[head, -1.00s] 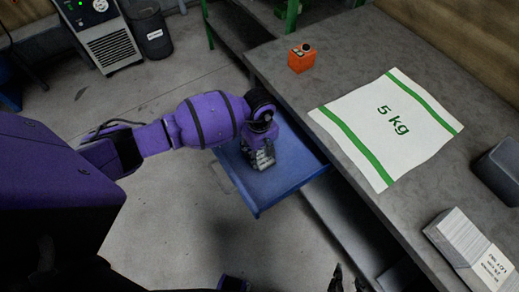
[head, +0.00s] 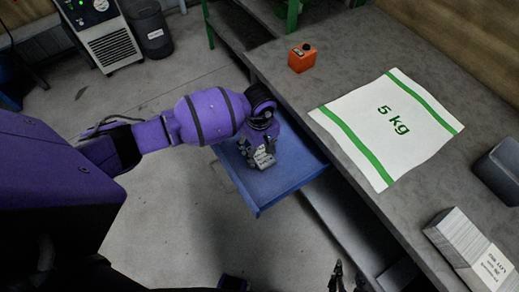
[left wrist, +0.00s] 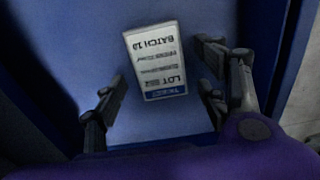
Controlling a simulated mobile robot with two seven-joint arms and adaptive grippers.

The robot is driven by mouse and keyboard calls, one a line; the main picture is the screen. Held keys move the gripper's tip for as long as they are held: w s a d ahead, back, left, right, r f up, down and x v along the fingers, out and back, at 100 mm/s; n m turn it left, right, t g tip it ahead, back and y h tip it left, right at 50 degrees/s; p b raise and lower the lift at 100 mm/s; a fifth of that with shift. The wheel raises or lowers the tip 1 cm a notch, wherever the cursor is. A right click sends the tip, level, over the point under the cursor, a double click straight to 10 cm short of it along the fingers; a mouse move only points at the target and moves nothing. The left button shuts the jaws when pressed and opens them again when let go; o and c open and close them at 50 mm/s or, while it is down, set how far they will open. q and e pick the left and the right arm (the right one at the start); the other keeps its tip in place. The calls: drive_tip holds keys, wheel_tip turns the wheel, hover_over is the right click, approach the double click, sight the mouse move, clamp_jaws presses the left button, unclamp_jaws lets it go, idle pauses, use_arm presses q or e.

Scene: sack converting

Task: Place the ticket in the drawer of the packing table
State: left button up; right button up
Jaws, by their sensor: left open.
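The white printed ticket (head: 264,159) is in the open blue drawer (head: 268,194) of the packing table (head: 345,75). In the left wrist view the ticket (left wrist: 155,65) shows its text, with "LOT" and "BATCH" lines and a blue band, against the blue drawer floor (left wrist: 85,35). My left gripper (head: 258,156) is over the drawer. In the left wrist view its fingers (left wrist: 160,88) are spread, one on each side of the ticket, with a gap on both sides. My right gripper (head: 347,281) shows only partly at the bottom edge of the head view.
On the tabletop are a white sack (head: 388,125) marked 5 kg, an orange device (head: 301,58), a stack of printed cards (head: 465,245) and a dark grey box (head: 499,170). A bin (head: 150,30) and a machine (head: 103,38) stand on the floor at the back left.

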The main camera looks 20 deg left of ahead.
sight(260, 153)
use_arm(q)
wheel_tip(260, 153, up, 11)
idle(0.3)
